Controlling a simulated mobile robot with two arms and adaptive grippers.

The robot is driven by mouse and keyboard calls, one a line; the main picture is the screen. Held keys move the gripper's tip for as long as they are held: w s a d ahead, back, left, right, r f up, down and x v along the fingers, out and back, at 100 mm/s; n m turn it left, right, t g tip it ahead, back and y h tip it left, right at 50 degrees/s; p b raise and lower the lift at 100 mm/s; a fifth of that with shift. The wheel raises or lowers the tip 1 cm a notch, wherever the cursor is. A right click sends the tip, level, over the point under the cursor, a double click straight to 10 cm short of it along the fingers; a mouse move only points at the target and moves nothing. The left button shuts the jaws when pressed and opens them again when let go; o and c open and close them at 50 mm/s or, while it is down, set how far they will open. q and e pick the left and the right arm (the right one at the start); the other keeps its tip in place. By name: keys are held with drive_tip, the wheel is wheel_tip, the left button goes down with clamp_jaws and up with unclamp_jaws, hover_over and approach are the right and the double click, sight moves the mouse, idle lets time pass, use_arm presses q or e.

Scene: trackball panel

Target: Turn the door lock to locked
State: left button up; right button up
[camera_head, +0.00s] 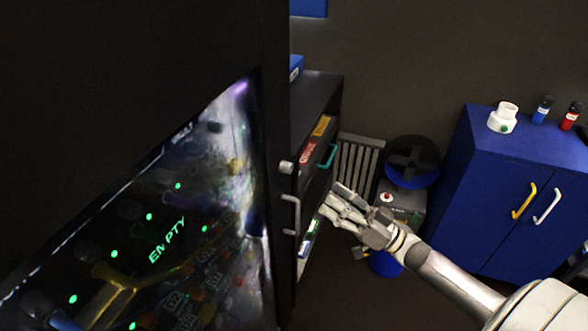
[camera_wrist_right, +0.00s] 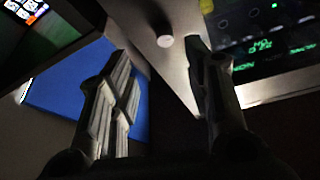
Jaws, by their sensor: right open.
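A small pale round knob, which looks like the door lock (camera_head: 286,167), sticks out from the edge of the dark door (camera_head: 272,90) in the head view. Which way it is turned is too small to tell. A pale bar handle (camera_head: 293,214) sits just below it. My right gripper (camera_head: 332,203) is open and empty, to the right of the handle and lower than the knob in the picture. In the right wrist view, a round knob (camera_wrist_right: 165,41) shows beyond and between the open fingers of my right gripper (camera_wrist_right: 172,72), apart from them. My left gripper is not in view.
A glowing panel reading "EMPTY" (camera_head: 168,240) fills the left. A dark shelf (camera_head: 318,90) with boxes stands behind the door, near my right fingers. A grey radiator (camera_head: 360,160), a round blue-rimmed fan (camera_head: 412,160) and a blue cabinet (camera_head: 490,180) stand farther right.

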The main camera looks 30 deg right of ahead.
sight(291, 171)
drive_tip(key=p+x, duration=0.1)
drive_tip(key=x, duration=0.2)
drive_tip(key=p+x, duration=0.1)
drive_tip(key=x, duration=0.3)
drive_tip(key=p+x, duration=0.1)
drive_tip(key=x, duration=0.3)
drive_tip(key=shift+s+a+r, duration=0.1)
drive_tip(key=shift+s+r, duration=0.05)
drive_tip(key=shift+r, duration=0.2)
clamp_jaws()
drive_tip(key=shift+n, duration=0.3)
